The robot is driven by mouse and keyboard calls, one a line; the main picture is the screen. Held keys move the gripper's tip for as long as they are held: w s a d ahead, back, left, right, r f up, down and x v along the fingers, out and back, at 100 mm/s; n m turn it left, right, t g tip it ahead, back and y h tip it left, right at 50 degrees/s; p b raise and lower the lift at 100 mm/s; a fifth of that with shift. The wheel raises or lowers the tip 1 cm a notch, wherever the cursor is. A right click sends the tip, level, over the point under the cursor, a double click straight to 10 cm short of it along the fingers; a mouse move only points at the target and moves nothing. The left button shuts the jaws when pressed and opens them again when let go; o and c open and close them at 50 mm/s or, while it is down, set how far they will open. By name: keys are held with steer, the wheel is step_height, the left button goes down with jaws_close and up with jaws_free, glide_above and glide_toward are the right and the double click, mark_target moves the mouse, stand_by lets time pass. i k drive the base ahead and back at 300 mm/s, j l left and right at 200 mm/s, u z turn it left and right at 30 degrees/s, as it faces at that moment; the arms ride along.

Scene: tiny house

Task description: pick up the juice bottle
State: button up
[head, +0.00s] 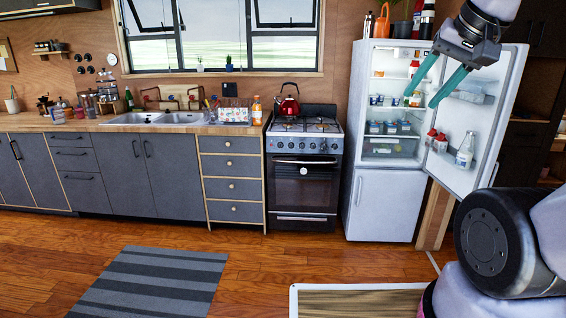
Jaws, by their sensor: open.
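An orange bottle (257,110), which looks like the juice bottle, stands upright on the wooden counter just left of the stove. My gripper (421,100) is at the upper right, in front of the open fridge in the picture. Its two teal fingers are spread and point down to the left, with nothing seen between them. The gripper is well to the right of the orange bottle and apart from it. The fingers hide part of the fridge's inside, where other small bottles and containers stand; their labels are too small to read.
The fridge (386,205) stands right of the stove (302,180), its upper door (478,120) swung open to the right. A red kettle (288,101) sits on the stove. A patterned box (235,116) is left of the bottle. A striped rug (150,285) lies on open floor.

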mark_target(257, 108)
steer(key=i, duration=2.05)
steer(key=i+l+u, duration=0.1)
steer(key=i+u, duration=0.25)
steer(key=i, duration=0.2)
steer(key=i+l+u, duration=0.25)
steer(key=i+u, duration=0.15)
steer(key=i, duration=0.15)
steer(key=i+l+u, duration=0.35)
steer(key=i+l, duration=0.1)
steer(key=i, duration=0.05)
